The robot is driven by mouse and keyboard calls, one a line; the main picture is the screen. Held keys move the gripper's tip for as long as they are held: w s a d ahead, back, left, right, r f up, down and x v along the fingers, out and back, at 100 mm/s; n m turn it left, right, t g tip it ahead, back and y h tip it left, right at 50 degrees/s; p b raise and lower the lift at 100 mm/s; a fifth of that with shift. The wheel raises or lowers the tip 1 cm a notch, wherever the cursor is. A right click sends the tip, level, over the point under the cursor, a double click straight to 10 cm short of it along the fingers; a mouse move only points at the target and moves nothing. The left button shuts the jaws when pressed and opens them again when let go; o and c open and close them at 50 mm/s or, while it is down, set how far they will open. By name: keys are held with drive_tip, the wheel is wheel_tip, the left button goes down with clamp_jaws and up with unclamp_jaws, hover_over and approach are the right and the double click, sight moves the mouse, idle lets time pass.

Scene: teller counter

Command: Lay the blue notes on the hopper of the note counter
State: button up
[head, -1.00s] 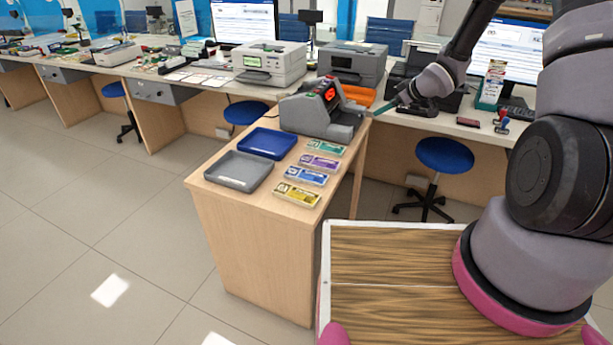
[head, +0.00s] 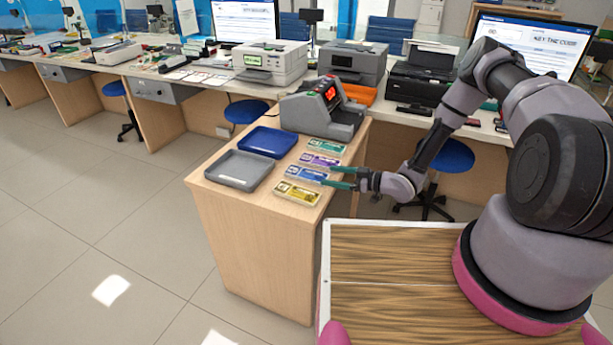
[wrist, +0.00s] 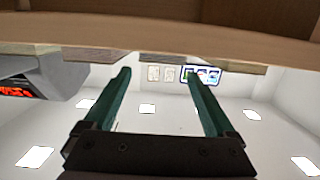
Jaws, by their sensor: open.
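The blue notes (head: 305,176) lie flat on the wooden side counter, between the purple notes (head: 319,160) and the yellow notes (head: 297,193). In the wrist view, which looks upside down, the blue bundle's edge (wrist: 165,57) shows between the fingers. My gripper (head: 328,176) is open and empty, with its green fingertips at the right end of the blue notes. I cannot tell whether they touch. The grey note counter (head: 318,115), with a red display, stands at the counter's far end. It also shows at the left of the wrist view (wrist: 45,80). Its hopper appears empty.
The green notes (head: 326,145) lie nearest the note counter. A blue tray (head: 266,142) and a grey tray (head: 239,171) sit left of the bundles. Printers (head: 270,64) stand on the back desk. Blue stools stand on the floor.

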sight(311, 174)
drive_tip(key=x, duration=0.7)
drive_tip(key=shift+a+f, duration=0.3)
drive_tip(key=shift+f, duration=0.05)
drive_tip(key=c, duration=1.3)
drive_tip(key=shift+o, duration=0.2)
wheel_tip(311, 174, up, 10)
drive_tip(key=w+d+r+m+t+h, duration=0.55)
drive_tip(key=w+d+r+t, duration=0.2)
drive_tip(key=d, duration=0.35)
drive_tip(key=d+r+m+t+h, duration=0.25)
drive_tip(key=d+m+h, duration=0.2)
drive_tip(key=d, duration=0.55)
drive_tip(key=d+r+m+t+h, duration=0.1)
drive_tip(key=d+r+m+h, duration=0.35)
drive_tip(key=d, duration=0.55)
drive_tip(key=s+r, duration=0.2)
drive_tip(key=s, duration=0.4)
drive_tip(key=shift+d+h, duration=0.4)
drive_tip(key=shift+h, duration=0.05)
